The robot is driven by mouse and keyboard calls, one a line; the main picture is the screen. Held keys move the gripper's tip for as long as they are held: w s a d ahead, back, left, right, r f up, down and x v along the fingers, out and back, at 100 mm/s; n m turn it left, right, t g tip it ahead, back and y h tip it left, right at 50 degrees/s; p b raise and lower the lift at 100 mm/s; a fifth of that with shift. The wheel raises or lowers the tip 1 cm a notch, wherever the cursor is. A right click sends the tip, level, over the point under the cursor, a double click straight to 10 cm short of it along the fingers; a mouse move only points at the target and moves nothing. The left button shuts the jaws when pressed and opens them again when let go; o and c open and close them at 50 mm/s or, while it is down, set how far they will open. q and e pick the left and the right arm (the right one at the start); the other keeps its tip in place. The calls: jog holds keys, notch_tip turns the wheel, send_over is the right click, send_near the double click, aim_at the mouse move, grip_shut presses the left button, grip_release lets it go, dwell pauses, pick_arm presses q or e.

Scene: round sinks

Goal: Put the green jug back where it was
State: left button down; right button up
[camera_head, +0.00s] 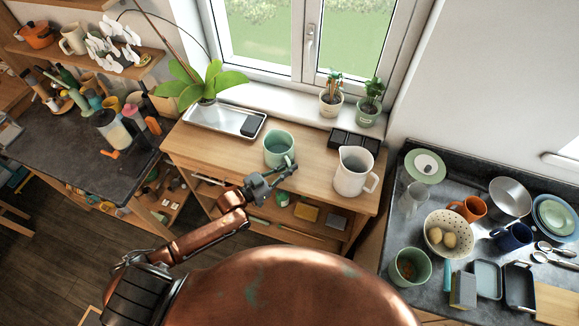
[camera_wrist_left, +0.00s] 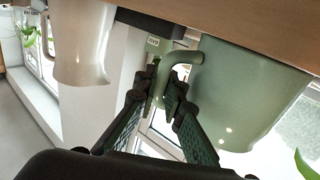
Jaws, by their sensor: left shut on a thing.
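The green jug (camera_head: 279,150) is upright at the middle of the wooden cabinet top (camera_head: 228,152), below the window. My left gripper (camera_head: 284,172) reaches it from the front and is shut on its handle. In the left wrist view, which is upside down, the fingers (camera_wrist_left: 166,80) close around the handle beside the green jug body (camera_wrist_left: 235,95). The jug's base meets the wood in that view; I cannot tell whether it rests on it or hangs just above. My right gripper is not in view.
A cream pitcher (camera_head: 352,172) stands to the jug's right, with black boxes (camera_head: 355,141) behind it. Two small pots (camera_head: 330,104) are on the sill. Bare wood lies between jug and pitcher.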

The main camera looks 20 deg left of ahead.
pick_arm(q)
jog(key=c, duration=2)
grip_release()
jog(key=shift+o, duration=0.3)
jog(key=shift+f, duration=0.1)
jog(key=v, duration=1.2)
